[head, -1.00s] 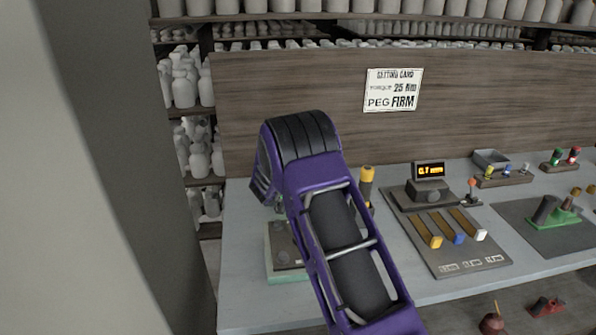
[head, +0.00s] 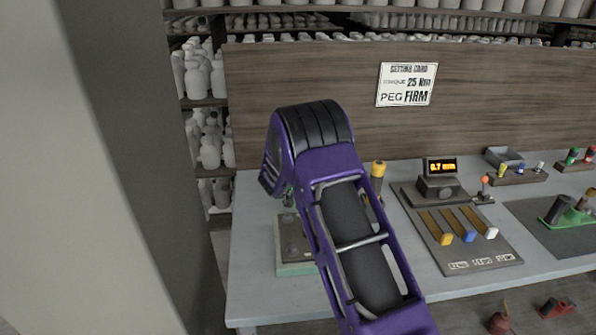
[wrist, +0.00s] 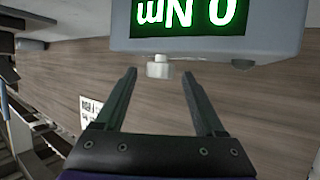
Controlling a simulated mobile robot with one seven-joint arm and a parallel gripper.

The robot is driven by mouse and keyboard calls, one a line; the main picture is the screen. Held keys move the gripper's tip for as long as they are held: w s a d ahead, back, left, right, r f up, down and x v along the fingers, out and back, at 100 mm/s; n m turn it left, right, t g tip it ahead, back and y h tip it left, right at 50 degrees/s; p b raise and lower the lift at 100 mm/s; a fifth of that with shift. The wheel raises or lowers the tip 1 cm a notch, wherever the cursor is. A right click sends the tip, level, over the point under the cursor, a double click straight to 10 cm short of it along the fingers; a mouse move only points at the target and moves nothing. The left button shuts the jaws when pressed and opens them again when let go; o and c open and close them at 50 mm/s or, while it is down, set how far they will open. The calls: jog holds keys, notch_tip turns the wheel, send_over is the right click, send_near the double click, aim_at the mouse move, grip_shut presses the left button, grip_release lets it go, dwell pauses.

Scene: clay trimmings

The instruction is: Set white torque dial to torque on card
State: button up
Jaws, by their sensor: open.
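The white torque dial (wrist: 158,67) sticks out from a grey box (wrist: 280,35) in the wrist view. The box's green display (wrist: 190,15) appears upside down and reads 0 Nm. My gripper (wrist: 159,73) is open, its two fingers spread either side of the dial, with the dial between the tips; I see no contact. The setting card (head: 406,84) on the wooden backboard reads torque 25 Nm, peg firm; part of it also shows in the wrist view (wrist: 90,108). In the head view my purple arm hides the gripper and the dial.
A dark green knob (wrist: 243,64) sits on the same box, right of the dial. On the bench (head: 255,235) stand a device with an orange display (head: 441,166), a panel with three coloured sliders (head: 465,240), a yellow-handled tool (head: 378,170) and a grey tray (head: 505,157).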

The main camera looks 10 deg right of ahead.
jog(key=v, duration=1.6)
jog(key=shift+s, duration=0.35)
jog(key=shift+a+r, duration=0.1)
jog(key=shift+a, duration=0.05)
